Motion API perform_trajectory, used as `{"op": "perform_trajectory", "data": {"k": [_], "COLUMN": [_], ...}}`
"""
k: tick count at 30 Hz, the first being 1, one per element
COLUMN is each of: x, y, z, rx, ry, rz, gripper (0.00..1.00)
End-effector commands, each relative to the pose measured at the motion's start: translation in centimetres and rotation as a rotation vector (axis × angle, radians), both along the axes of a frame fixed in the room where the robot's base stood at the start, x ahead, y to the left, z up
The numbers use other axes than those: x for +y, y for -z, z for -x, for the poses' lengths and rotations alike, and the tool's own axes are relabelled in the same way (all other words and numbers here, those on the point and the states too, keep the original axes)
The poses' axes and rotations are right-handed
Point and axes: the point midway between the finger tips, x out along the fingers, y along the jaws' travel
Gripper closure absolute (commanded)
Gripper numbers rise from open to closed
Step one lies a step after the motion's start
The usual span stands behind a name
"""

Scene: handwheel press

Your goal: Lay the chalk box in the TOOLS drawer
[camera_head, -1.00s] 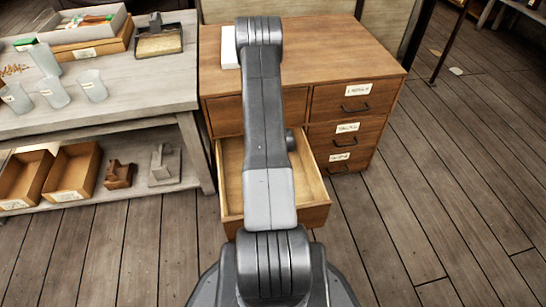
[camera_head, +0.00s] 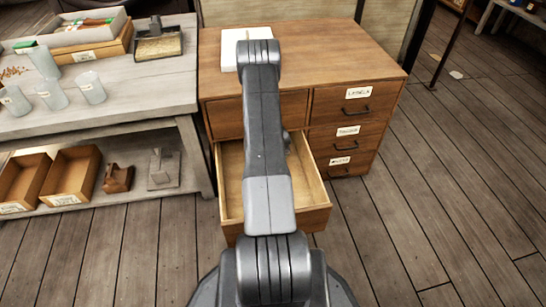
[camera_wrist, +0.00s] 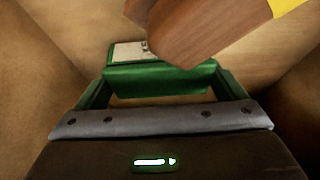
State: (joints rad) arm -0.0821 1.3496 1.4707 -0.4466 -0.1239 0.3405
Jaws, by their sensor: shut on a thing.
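An open wooden drawer (camera_head: 314,195) juts out at the lower left of the cabinet; the part I see inside is bare, and I see no label on its front. My arm reaches over it and hides my gripper in the head view. In the wrist view my green gripper (camera_wrist: 160,82) is shut on a brown block with a yellow end, apparently the chalk box (camera_wrist: 205,32). The box is tilted and partly cut off by the top edge. Tan wooden surfaces surround it; I cannot tell how high it is above the drawer floor.
The wooden cabinet (camera_head: 330,60) has shut drawers with white labels at right. A white block (camera_head: 232,52) lies on its top, partly behind my arm. At left a grey bench (camera_head: 130,90) carries beakers, trays and wooden bins.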

Motion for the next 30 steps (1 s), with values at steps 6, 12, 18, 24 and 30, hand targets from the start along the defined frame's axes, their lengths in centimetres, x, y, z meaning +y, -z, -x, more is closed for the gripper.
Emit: {"op": "perform_trajectory", "data": {"k": [6, 12, 18, 24, 30], "x": [-0.1, -0.1, -0.1, -0.1, -0.1], "y": [1.1, 1.6, 1.5, 1.7, 1.6], "z": [0.0, -0.1, -0.1, -0.1, -0.1], "rx": [0.044, 0.042, 0.041, 0.041, 0.041], "ry": [0.002, 0.003, 0.002, 0.002, 0.002], "rz": [0.014, 0.014, 0.014, 0.013, 0.013], "gripper": [0.38, 0.38, 0.38, 0.0, 0.0]}}
